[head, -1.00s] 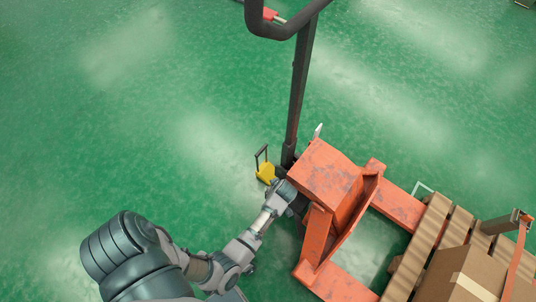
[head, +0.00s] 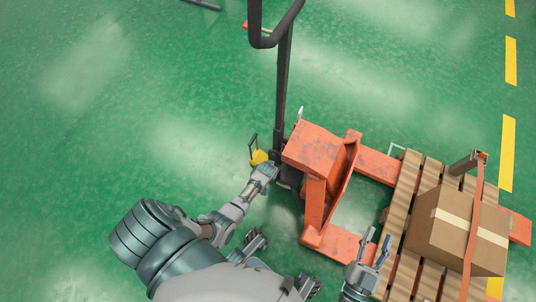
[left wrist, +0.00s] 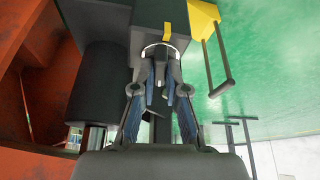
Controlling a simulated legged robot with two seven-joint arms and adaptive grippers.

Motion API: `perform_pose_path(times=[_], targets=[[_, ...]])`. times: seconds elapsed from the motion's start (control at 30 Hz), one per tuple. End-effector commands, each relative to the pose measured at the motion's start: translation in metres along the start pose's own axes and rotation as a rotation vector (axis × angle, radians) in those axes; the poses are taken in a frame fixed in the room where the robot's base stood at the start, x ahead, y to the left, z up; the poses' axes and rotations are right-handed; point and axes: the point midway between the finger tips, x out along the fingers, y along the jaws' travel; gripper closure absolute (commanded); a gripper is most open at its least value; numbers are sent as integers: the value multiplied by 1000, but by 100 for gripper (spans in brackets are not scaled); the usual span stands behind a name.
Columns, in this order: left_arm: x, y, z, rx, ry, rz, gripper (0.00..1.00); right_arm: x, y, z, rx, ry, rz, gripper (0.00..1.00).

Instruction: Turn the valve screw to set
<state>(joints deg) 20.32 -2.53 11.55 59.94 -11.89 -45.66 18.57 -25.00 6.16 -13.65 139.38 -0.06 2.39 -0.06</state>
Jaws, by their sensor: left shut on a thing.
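The orange pallet truck (head: 318,148) stands with its dark handle upright; the black pump housing is at its foot. My left gripper (head: 270,168) reaches to this housing. In the left wrist view its two fingers (left wrist: 160,85) are shut on the valve screw, which is mostly hidden between them. A pale ring (left wrist: 147,49) with a yellow mark (left wrist: 167,28) is on the housing just beyond the fingertips. I cannot read the screw's setting. My right gripper (head: 378,240) is open and empty, its fingers apart, above the truck near the pallet.
A yellow pedal (head: 258,157) with a dark bar sticks out beside the housing; it also shows in the left wrist view (left wrist: 203,17). A wooden pallet (head: 403,205) with a strapped cardboard box (head: 450,230) sits on the forks. Green floor at the left is clear.

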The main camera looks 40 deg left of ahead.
Motion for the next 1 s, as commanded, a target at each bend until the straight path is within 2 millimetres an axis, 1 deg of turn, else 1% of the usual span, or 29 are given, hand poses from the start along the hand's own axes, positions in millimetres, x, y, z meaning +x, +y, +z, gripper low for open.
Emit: perform_pose_path(times=[0.03, 0.2, 0.4, 0.6, 0.97, 1.0], targets=[[-2, -4, -2, 30, 0, 4, 100, 0, 1, 2, -4, -36, 2, 60], [-1, -6, -1, 115, -2, 39, 100, -2, 4, 18, -10, -154, 7, 60], [0, -6, 0, 175, -4, 64, 100, -6, 6, 30, -14, -231, 11, 60], [1, -6, 1, 198, -5, 73, 100, -8, 6, 34, -15, -260, 13, 60], [2, -6, 2, 200, -6, 75, 100, -7, 7, 37, -14, -265, 13, 60], [2, -6, 2, 200, -7, 75, 78, -7, 7, 37, -14, -265, 13, 60]])
